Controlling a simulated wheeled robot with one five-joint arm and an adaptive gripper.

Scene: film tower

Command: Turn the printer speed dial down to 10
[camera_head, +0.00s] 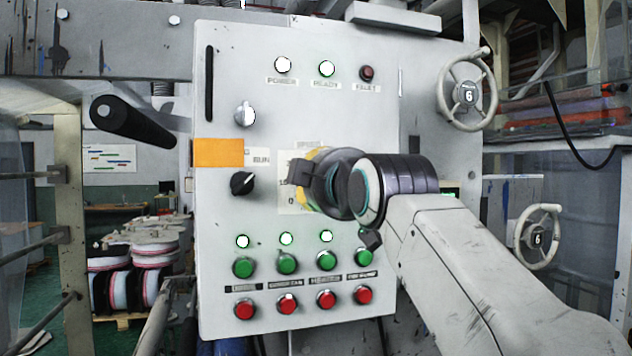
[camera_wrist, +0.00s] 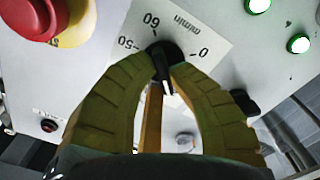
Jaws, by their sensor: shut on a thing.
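The speed dial is a black knob (camera_wrist: 164,50) on a white scale plate (camera_wrist: 195,22) marked m/min, with figures including 0. The plate appears upside down in the wrist view. My gripper (camera_wrist: 165,64) has its two olive ribbed fingers closed around the knob, one on each side. A white pointer mark (camera_wrist: 168,88) shows between the fingers, toward the bottom of the picture; its exact reading cannot be told. In the head view my gripper (camera_head: 312,180) is against the panel over the plate (camera_head: 288,203) and hides the dial.
The grey control panel (camera_head: 225,60) carries another black knob (camera_head: 242,184), a silver switch (camera_head: 244,113), green buttons (camera_head: 287,263) and red buttons (camera_head: 287,304). A red emergency button (camera_wrist: 32,14) with a yellow surround is close by. A handwheel (camera_head: 467,94) stands at the right.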

